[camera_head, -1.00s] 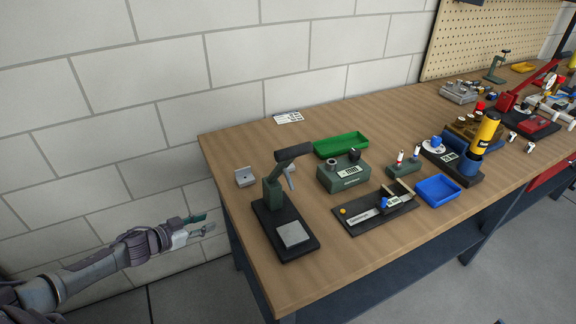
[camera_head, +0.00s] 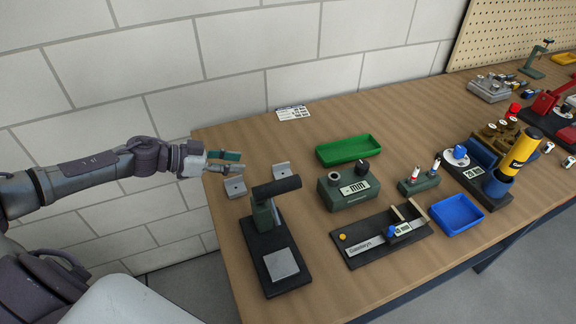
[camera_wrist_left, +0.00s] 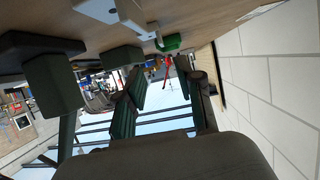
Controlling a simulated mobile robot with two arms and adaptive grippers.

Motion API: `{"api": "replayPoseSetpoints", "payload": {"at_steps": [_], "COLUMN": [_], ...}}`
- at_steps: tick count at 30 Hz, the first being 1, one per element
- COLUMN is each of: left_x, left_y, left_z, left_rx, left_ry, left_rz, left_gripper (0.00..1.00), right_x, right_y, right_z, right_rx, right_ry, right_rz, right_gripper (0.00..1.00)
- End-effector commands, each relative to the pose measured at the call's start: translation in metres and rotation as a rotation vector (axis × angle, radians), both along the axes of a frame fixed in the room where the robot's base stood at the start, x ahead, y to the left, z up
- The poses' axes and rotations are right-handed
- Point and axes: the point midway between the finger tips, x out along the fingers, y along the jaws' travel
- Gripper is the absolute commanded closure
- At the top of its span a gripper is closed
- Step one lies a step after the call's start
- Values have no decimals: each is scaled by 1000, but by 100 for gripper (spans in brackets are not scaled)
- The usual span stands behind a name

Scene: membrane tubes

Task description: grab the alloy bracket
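Two small silver-grey L-shaped brackets lie at the left end of the bench. One bracket (camera_head: 235,188) is near the left edge. The other bracket (camera_head: 281,170) is just behind the press. Both also show at the top of the left wrist view, the nearer one (camera_wrist_left: 97,8) and the farther one (camera_wrist_left: 146,33). I cannot tell which is the alloy bracket. My left gripper (camera_head: 241,163) reaches over the bench's left edge, just behind the near bracket, its fingers apart and empty. In the left wrist view its fingers (camera_wrist_left: 168,90) are also spread. My right gripper is not in view.
A green hand press (camera_head: 266,215) with a black base and handle stands just right of the brackets. A green tray (camera_head: 348,159), a green device (camera_head: 335,197), a black gauge plate (camera_head: 365,252) and a blue bin (camera_head: 447,229) lie further right. A wall stands behind.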

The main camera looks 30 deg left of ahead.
Motion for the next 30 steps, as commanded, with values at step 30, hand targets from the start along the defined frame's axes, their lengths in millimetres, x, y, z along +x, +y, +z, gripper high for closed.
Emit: {"api": "replayPoseSetpoints", "payload": {"at_steps": [30], "left_x": [89], "left_y": [-79], "left_z": [-48], "left_rx": [-3], "left_ry": [-1], "left_rz": [0], "left_gripper": [64], "right_x": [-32], "right_y": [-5], "right_z": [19], "right_rx": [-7], "right_ry": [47], "right_rz": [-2], "right_gripper": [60]}}
